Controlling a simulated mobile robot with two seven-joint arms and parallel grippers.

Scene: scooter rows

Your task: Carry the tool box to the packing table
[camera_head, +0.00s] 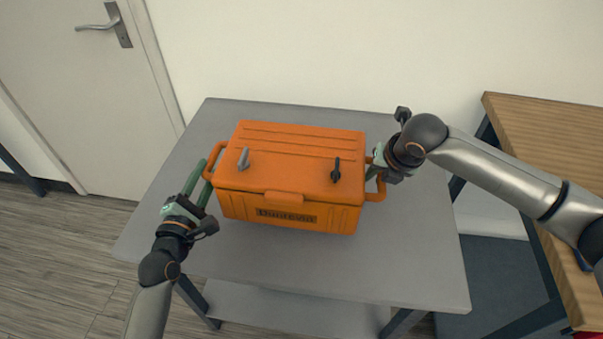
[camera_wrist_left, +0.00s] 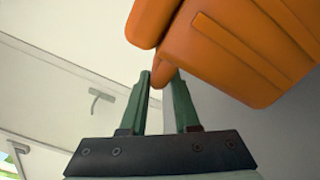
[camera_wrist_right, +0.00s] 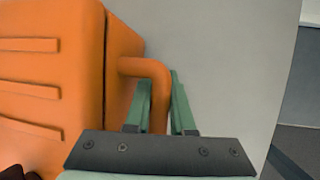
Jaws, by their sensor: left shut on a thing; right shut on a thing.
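The orange tool box (camera_head: 290,175) sits upright on a grey table, with two latches on its lid and a dark label on its front. It also shows in the left wrist view (camera_wrist_left: 235,50) and the right wrist view (camera_wrist_right: 60,80). My left gripper (camera_head: 203,180) is shut on the handle at the box's left end; in the left wrist view its green fingers (camera_wrist_left: 160,85) sit either side of the handle. My right gripper (camera_head: 376,170) is shut on the right handle; in the right wrist view the handle (camera_wrist_right: 155,80) passes between its fingers (camera_wrist_right: 160,95).
The grey table (camera_head: 420,260) has bare top around the box and a lower shelf (camera_head: 290,308). A wooden-topped table (camera_head: 555,145) stands at the right, across a narrow gap. A white door (camera_head: 80,80) is at the back left, and wood-look floor (camera_head: 60,250) lies open at left.

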